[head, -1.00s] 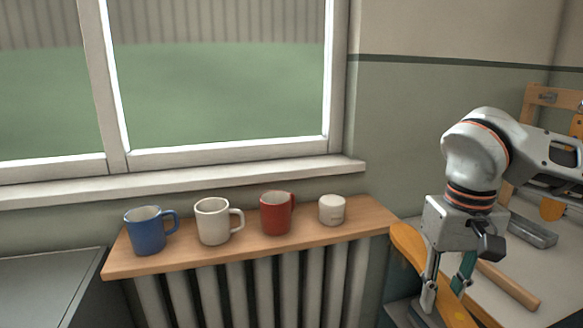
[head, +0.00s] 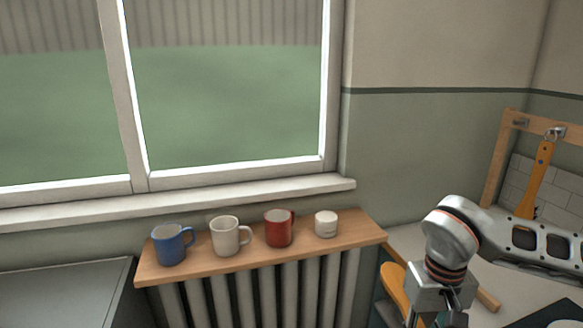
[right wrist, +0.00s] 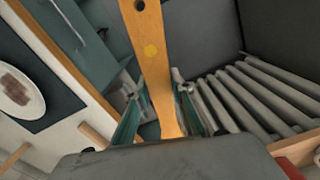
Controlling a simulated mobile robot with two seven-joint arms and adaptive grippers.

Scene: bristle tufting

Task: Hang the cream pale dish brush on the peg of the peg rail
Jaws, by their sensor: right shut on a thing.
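My right gripper (right wrist: 160,110) is shut on an orange wooden handle (right wrist: 152,65), with teal finger pads on either side. The handle has a hole near its upper end and a yellow dot; its other end is hidden by the wrist. I see no cream part on it. In the head view my right gripper (head: 440,312) is cut off at the bottom edge, beside the orange handle (head: 392,281). The wooden peg rail (head: 518,121) stands at the far right with a metal peg (head: 553,132). Another orange-handled brush (head: 539,178) hangs there. My left gripper is out of view.
A wooden shelf (head: 355,238) above a radiator (head: 300,285) holds a blue mug (head: 170,246), a cream mug (head: 225,238), a red mug (head: 277,230) and a white jar (head: 325,225). A plate with a brown patch (right wrist: 18,92) lies on a dark mat.

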